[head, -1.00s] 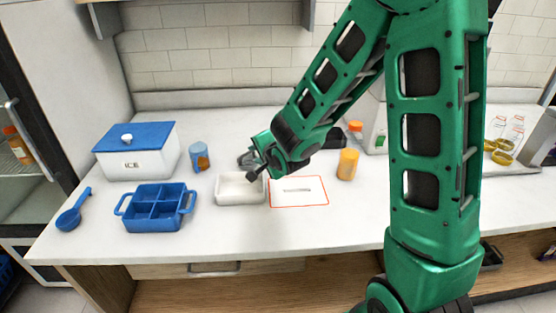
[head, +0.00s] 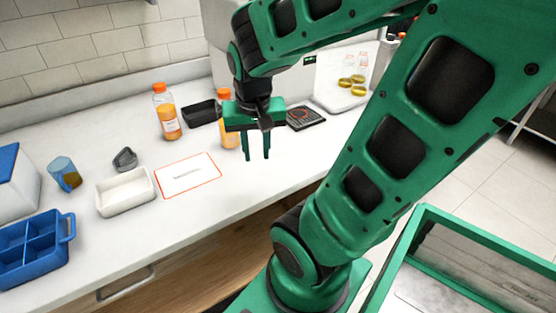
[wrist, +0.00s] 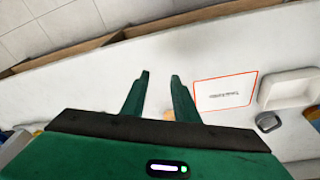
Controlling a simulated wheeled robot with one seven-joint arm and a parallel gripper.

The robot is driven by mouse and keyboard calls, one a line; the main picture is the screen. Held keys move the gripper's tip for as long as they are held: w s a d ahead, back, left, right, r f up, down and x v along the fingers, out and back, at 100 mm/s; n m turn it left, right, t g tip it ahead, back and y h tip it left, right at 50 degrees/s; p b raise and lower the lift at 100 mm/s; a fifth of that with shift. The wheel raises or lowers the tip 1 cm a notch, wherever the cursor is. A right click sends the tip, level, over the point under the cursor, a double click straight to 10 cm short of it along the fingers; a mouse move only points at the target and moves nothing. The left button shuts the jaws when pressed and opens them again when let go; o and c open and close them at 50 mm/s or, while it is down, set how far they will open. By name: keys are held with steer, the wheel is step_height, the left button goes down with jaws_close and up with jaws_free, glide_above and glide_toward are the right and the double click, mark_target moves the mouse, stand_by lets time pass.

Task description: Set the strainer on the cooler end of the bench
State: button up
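My gripper (head: 257,158) points down over the bench (head: 215,205), right of the red-edged card. Its two fingers are apart with nothing held between them, as the wrist view (wrist: 160,76) also shows. The cooler (head: 14,185), a white box with a blue lid, stands at the bench's left end, cut by the frame edge. I cannot identify the strainer for certain. A small dark grey piece (head: 124,159) lies behind the white tray, left of the gripper; it also shows in the wrist view (wrist: 267,122).
A white tray (head: 127,193), red-edged card (head: 187,176), blue divided tray (head: 35,250) and tumbler (head: 65,173) are left. An orange bottle (head: 166,112), another bottle (head: 228,132) and a black tray (head: 202,112) stand behind. A dark square plate (head: 305,117) is right of the gripper.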

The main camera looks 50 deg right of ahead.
steer(key=s+r+n+g+y, duration=0.1)
steer(key=s, duration=0.7)
steer(key=shift+s+a+r+n+g+y, duration=0.25)
steer(key=shift+a+n+g+y, duration=0.05)
steer(key=shift+n+y, duration=0.1)
steer(key=shift+w, duration=0.15)
